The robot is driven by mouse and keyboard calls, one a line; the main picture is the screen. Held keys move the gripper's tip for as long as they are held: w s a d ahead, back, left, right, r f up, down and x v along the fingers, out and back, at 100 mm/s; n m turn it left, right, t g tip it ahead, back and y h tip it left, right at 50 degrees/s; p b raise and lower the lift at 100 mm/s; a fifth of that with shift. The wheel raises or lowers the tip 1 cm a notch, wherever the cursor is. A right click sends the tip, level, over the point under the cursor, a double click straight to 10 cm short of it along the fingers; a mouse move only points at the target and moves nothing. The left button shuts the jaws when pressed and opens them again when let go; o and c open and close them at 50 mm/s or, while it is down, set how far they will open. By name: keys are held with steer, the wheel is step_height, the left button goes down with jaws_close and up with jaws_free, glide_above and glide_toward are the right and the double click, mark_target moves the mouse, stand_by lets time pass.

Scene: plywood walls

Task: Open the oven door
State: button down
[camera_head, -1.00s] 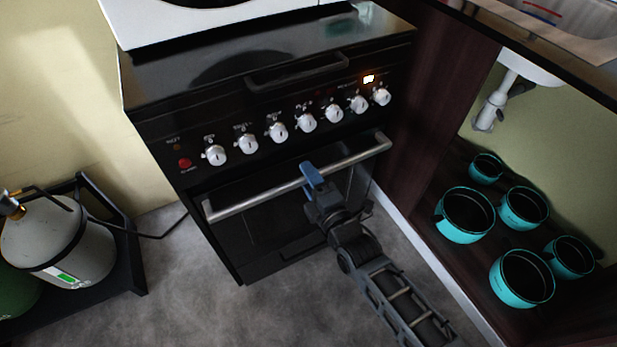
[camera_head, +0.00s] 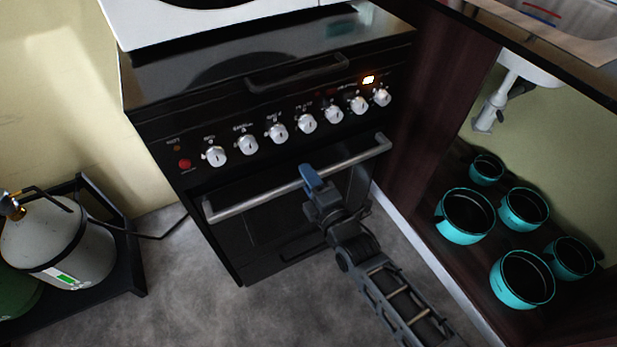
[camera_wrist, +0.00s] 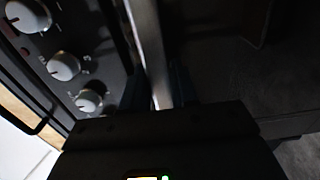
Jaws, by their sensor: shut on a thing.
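The black oven stands against the wall with its door (camera_head: 262,228) upright and seemingly closed. A silver bar handle (camera_head: 250,203) runs across the top of the door. My gripper (camera_head: 310,178), with blue fingers, is shut on the handle a little right of its middle. In the wrist view the handle (camera_wrist: 150,45) runs down between the two dark fingers of my gripper (camera_wrist: 160,90). The fingertips are dim there and partly hidden by the gripper body.
A row of silver knobs (camera_head: 277,133) sits above the handle. A dark cabinet with several teal pots (camera_head: 465,216) stands at the right. A grey gas cylinder (camera_head: 60,240) in a black rack stands at the left.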

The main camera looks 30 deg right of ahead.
steer(key=shift+s+f, duration=0.1)
steer(key=s+f+t+b, duration=0.3)
steer(key=s+f+b, duration=0.2)
steer(key=s+b, duration=0.45)
steer(key=s+f+t+b, duration=0.3)
steer(key=s+f+b, duration=0.2)
steer(key=s+b, duration=0.45)
steer(key=s+f+b, duration=0.4)
steer(key=s+f, duration=0.3)
steer(key=f, duration=0.2)
steer(key=s+f+b, duration=0.5)
steer(key=s+f, duration=0.1)
steer(key=f, duration=0.4)
steer(key=shift+s+f, duration=0.3)
steer(key=shift+s, duration=0.05)
steer(key=c, duration=1)
jaws_free()
steer(key=shift+o, duration=0.2)
